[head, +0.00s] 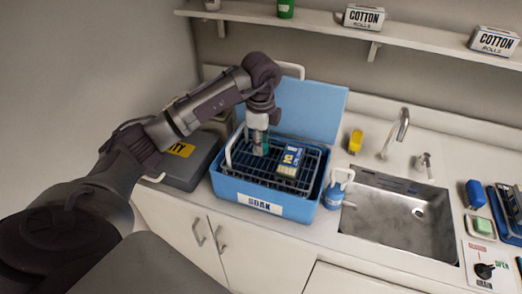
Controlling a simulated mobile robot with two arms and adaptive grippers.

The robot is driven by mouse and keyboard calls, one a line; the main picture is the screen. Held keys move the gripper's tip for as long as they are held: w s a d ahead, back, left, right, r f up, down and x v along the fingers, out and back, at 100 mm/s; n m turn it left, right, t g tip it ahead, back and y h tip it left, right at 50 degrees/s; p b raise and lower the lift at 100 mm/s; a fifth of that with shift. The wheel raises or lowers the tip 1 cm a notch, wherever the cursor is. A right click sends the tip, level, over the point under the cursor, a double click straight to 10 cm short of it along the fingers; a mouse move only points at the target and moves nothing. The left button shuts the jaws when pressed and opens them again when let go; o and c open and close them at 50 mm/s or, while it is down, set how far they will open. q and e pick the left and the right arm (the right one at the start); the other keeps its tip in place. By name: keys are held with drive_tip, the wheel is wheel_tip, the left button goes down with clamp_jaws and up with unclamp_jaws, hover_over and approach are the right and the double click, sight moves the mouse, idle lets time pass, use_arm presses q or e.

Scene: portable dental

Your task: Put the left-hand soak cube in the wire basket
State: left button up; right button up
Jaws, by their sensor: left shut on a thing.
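A black wire basket (262,178) sits inside a blue tub (234,190) labelled SOAK, with its blue lid (318,108) raised behind. My left gripper (259,136) reaches down over the left rear part of the basket. It is shut on a small teal soak cube (264,149), which is mostly hidden by the gripper. I cannot tell whether the cube touches the basket floor. A blue, yellow and white block (290,160) is in the basket to the right, apart from the gripper. My right gripper is not in view.
A metal sink (395,218) with a tap (396,132) is right of the tub. A blue-and-white bottle (337,189) stands close by the tub's right side. A grey case (188,168) is at the left. A shelf (420,51) runs above.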

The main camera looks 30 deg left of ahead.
use_arm(q)
wheel_tip(320, 180, down, 3)
drive_tip(key=shift+f+p, duration=0.2)
drive_tip(key=shift+p, duration=0.45)
drive_tip(key=shift+f, duration=0.2)
drive_tip(key=shift+f, duration=0.2)
drive_tip(key=o, duration=0.8)
drive_tip(key=shift+o, duration=0.2)
